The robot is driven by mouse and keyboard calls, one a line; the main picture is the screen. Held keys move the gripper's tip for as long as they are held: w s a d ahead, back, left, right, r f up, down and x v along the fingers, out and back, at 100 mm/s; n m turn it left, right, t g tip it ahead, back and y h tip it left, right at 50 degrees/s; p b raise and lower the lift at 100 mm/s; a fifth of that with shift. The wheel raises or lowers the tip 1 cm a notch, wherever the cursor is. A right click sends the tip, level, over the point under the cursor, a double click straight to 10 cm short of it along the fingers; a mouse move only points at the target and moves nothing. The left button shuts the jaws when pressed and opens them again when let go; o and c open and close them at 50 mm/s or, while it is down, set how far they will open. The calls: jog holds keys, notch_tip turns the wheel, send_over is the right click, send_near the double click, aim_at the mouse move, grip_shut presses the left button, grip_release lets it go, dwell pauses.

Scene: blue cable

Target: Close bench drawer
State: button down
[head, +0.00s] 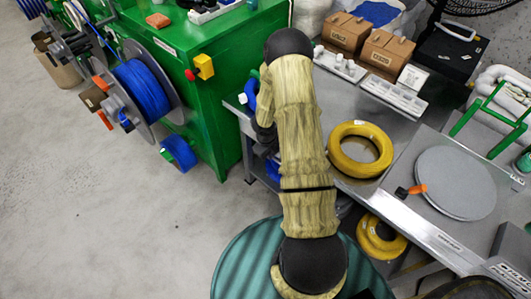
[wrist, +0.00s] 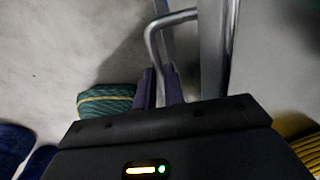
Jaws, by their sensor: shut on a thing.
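In the wrist view, my gripper (wrist: 160,76) has its two purple fingers close together around one leg of a bent metal bar handle (wrist: 152,42). The fingers are shut on this handle. Beside it on the right is a grey panel edge (wrist: 212,60), which looks like the drawer's front. How far the drawer stands out cannot be told. In the head view, my arm covers the gripper, the handle and the drawer. The grey metal bench (head: 448,238) stands to the right of my arm.
A green cabinet (head: 215,120) stands left of the arm, with a blue cable reel (head: 143,90) beside it. A yellow coil (head: 333,160) lies on the bench and another yellow coil (head: 372,245) is below. The floor (head: 90,190) at left is clear.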

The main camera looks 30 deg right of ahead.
jog(key=shift+w+d, duration=0.1)
jog(key=shift+d, duration=0.25)
jog(key=c, duration=1.5)
grip_release()
jog(key=shift+d, duration=0.1)
jog(key=shift+a+r, duration=0.2)
jog(key=shift+r, duration=0.35)
jog(key=a+r+p, duration=0.1)
jog(key=r, duration=0.4)
jog(key=a+r+p, duration=0.1)
jog(key=r+p, duration=0.1)
jog(key=r, duration=0.3)
jog(key=s+a+r+p, duration=0.1)
jog(key=r+p, duration=0.1)
jog(key=r, duration=0.4)
jog(key=shift+r, duration=0.1)
